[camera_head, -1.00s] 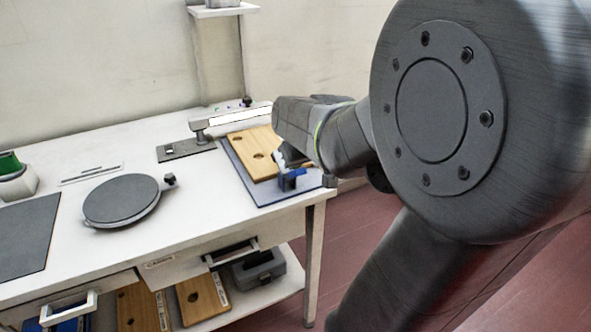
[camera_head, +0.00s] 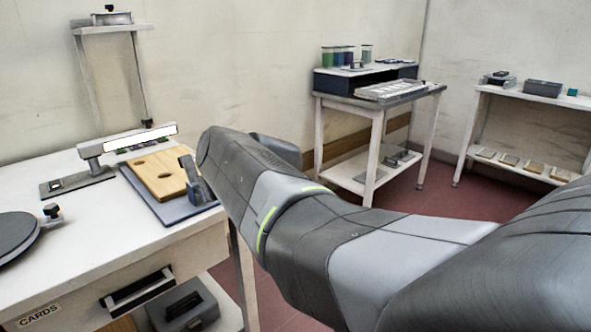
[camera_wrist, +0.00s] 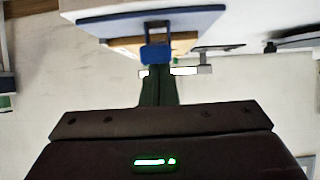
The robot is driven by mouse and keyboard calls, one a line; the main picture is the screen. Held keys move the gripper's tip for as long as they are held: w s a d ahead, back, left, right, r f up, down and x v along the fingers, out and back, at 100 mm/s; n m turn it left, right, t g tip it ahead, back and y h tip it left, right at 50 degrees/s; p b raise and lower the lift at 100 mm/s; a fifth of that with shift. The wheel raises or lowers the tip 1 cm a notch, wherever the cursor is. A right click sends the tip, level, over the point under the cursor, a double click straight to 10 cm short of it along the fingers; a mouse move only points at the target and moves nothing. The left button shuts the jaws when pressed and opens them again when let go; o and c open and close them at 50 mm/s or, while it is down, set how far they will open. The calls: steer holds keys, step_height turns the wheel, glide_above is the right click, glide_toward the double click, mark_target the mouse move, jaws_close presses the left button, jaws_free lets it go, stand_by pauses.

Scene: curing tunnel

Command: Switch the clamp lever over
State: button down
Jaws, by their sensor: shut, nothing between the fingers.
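A wooden board with holes (camera_head: 160,174) lies on a blue base plate (camera_head: 178,211) at the table's right end. The clamp (camera_head: 197,185) stands at the plate's right side, partly hidden by my arm in the head view. In the wrist view, which is upside down, its blue part (camera_wrist: 157,53) is in front of my fingers, with the plate (camera_wrist: 190,20) beyond. My gripper (camera_wrist: 158,75) is shut and empty, its fingertips at or very near the blue part; I cannot tell whether they touch.
A lamp with a bright bar (camera_head: 140,138) stands behind the board. A round dark turntable (camera_head: 15,236) sits at left. A drawer marked CARDS (camera_head: 135,290) is below. A side table (camera_head: 350,100) and a shelf unit (camera_head: 530,97) stand right, with red floor between.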

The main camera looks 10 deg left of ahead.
steer(key=shift+s+d+f+b, duration=0.1)
steer(key=shift+f+b, duration=0.2)
stand_by(0.4)
steer(key=shift+r, duration=0.1)
